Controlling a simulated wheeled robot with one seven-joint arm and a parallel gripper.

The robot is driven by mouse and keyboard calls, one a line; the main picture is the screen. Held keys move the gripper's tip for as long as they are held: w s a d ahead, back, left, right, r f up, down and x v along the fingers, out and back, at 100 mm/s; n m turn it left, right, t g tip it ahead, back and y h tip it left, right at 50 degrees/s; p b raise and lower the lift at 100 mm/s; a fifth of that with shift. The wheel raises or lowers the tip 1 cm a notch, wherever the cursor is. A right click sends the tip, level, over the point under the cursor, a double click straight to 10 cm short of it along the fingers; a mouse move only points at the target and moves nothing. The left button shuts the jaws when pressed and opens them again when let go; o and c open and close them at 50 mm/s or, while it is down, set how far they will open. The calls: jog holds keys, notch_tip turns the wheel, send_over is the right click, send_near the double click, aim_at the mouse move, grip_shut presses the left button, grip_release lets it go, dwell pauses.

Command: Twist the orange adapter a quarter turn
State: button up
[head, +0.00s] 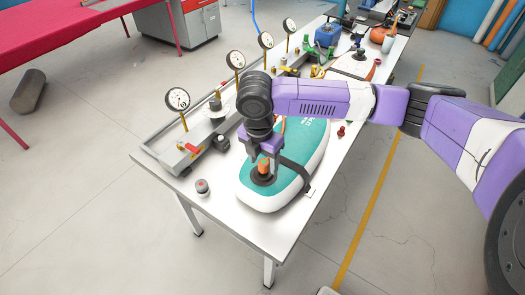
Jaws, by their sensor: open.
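The orange adapter (263,165) stands upright on a dark round valve base (262,179) at the near end of the teal and white inflatable board (290,177). The board lies on the white table, with a dark strap across it. My gripper (263,157) points down right over the adapter, with its fingers around or just above the adapter's top. The jaws are open. Whether the fingers touch the adapter cannot be told, and my wrist hides part of the board behind it.
A grey rail with pressure gauges (177,99) runs along the table's left side. A small grey pot with a red top (202,187) stands near the left edge. Red and green fittings, a blue box (327,34) and tools crowd the far end. The near right table corner is clear.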

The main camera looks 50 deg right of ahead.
jog(key=shift+d+f, duration=0.15)
jog(key=shift+f, duration=1.1)
grip_shut()
jog(key=c, duration=0.6)
grip_release()
grip_shut()
jog(key=n, duration=0.3)
jog(key=shift+b, duration=0.3)
jog(key=shift+n+t, duration=0.3)
jog(key=shift+n, duration=0.7)
